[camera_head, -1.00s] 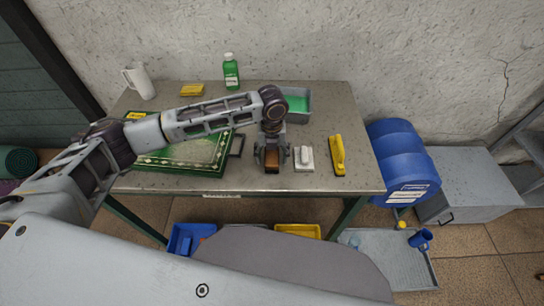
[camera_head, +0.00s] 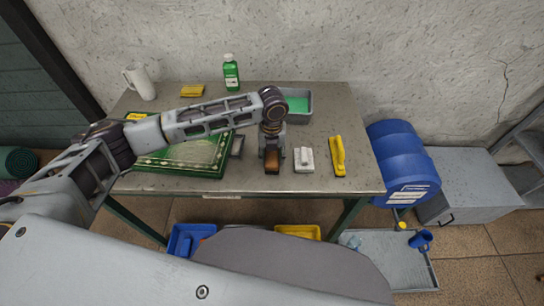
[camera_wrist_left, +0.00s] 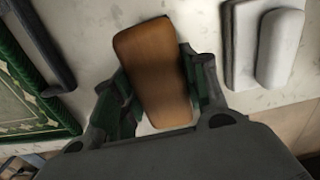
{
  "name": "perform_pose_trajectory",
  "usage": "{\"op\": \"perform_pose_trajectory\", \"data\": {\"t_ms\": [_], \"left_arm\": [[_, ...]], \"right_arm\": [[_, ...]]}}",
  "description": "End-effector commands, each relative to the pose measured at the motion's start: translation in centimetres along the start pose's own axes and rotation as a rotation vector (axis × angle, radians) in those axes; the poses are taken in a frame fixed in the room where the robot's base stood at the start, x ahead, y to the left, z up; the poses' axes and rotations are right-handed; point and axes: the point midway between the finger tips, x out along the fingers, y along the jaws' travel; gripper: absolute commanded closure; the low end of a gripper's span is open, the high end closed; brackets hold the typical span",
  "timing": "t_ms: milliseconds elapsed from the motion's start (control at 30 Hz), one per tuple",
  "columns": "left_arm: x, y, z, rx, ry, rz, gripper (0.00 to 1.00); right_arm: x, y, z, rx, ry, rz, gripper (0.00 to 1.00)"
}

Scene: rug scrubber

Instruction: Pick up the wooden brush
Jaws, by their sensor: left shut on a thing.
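The wooden brush (camera_head: 272,167) is a brown block near the front edge of the grey table (camera_head: 330,110). My left gripper (camera_head: 272,155) reaches down over it from above. In the left wrist view the brush (camera_wrist_left: 153,70) stands between the two fingers (camera_wrist_left: 160,100), which are shut on its sides. Its underside is hidden, and I cannot tell whether it is clear of the table top. My right gripper is not in view.
Close to the right lie a white brush (camera_head: 304,160) and a yellow brush (camera_head: 338,157). A green framed rug (camera_head: 185,155) lies left. Behind are a grey tray of green liquid (camera_head: 297,105), a green bottle (camera_head: 231,73), a white jug (camera_head: 140,82) and a yellow sponge (camera_head: 192,91).

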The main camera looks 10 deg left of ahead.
Motion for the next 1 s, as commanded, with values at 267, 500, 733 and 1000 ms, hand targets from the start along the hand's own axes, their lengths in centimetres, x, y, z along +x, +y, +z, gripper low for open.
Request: {"op": "perform_pose_trajectory", "data": {"t_ms": [267, 500, 733, 1000], "left_arm": [[-1.5, 0.0, 0.1, 0.000, -0.002, -0.002, 0.83], [-4.8, -0.1, 0.1, 0.000, -0.003, -0.002, 0.83], [-8.0, 0.0, 0.1, -0.001, -0.002, -0.001, 0.83], [-9.9, 0.0, 0.1, 0.000, -0.001, -0.001, 0.83]], "right_arm": [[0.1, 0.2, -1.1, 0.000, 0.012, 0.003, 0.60], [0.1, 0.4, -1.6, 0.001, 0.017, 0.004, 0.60], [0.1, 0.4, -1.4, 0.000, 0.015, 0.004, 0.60], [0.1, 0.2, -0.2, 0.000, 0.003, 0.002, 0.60]]}}
